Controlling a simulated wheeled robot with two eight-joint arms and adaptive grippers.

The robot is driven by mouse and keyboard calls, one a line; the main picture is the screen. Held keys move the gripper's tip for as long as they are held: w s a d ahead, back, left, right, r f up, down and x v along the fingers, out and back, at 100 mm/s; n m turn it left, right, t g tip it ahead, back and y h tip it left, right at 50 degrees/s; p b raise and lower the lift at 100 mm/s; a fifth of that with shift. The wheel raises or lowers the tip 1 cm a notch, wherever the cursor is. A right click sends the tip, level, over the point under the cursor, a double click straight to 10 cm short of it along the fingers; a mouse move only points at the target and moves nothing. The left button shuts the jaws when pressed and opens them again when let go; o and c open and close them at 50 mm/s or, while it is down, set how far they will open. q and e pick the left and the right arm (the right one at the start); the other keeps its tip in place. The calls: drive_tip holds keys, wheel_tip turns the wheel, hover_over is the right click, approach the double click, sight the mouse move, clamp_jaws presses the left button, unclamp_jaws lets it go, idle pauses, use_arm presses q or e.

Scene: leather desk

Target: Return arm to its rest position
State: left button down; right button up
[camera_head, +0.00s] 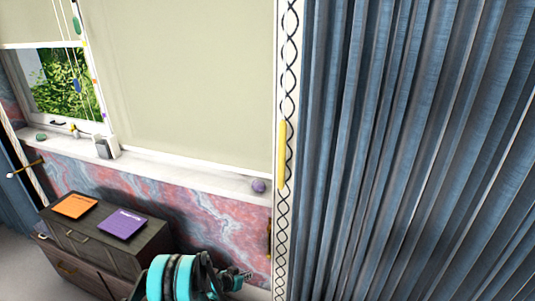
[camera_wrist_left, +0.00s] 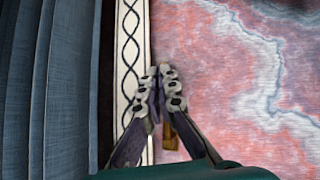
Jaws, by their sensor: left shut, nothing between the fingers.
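My left gripper (camera_head: 243,277) shows at the bottom of the head view, at the end of my teal and black arm. In the left wrist view its two fingers (camera_wrist_left: 159,73) are closed together with nothing between them. They are in front of the patterned white trim and the marbled pink and blue wall (camera_wrist_left: 235,65). How far the tips are from the wall I cannot tell. My right gripper is not in view.
A blue curtain (camera_head: 410,150) fills the right side. A dark chest (camera_head: 80,237) at lower left bears an orange book (camera_head: 75,206) and a purple book (camera_head: 122,223). A white sill (camera_head: 190,174) holds a purple ball (camera_head: 258,186). A yellow bar (camera_head: 282,155) is on the trim.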

use_arm(q)
drive_tip(key=s+a+r+n+y, duration=0.15)
drive_tip(key=s+r, duration=0.35)
drive_tip(key=r, duration=0.8)
drive_tip(key=s+a+r+n+y, duration=0.15)
drive_tip(key=s+r, duration=0.35)
drive_tip(key=r, duration=0.8)
drive_tip(key=s+a+r+y, duration=0.1)
drive_tip(key=s+a+r, duration=0.1)
drive_tip(key=s, duration=1)
drive_tip(key=s+a+r+n+g+y, duration=0.1)
drive_tip(key=s+a+r, duration=0.2)
drive_tip(key=s, duration=1)
drive_tip(key=shift+r+n, duration=0.3)
drive_tip(key=shift+r, duration=0.4)
drive_tip(key=shift+a, duration=0.1)
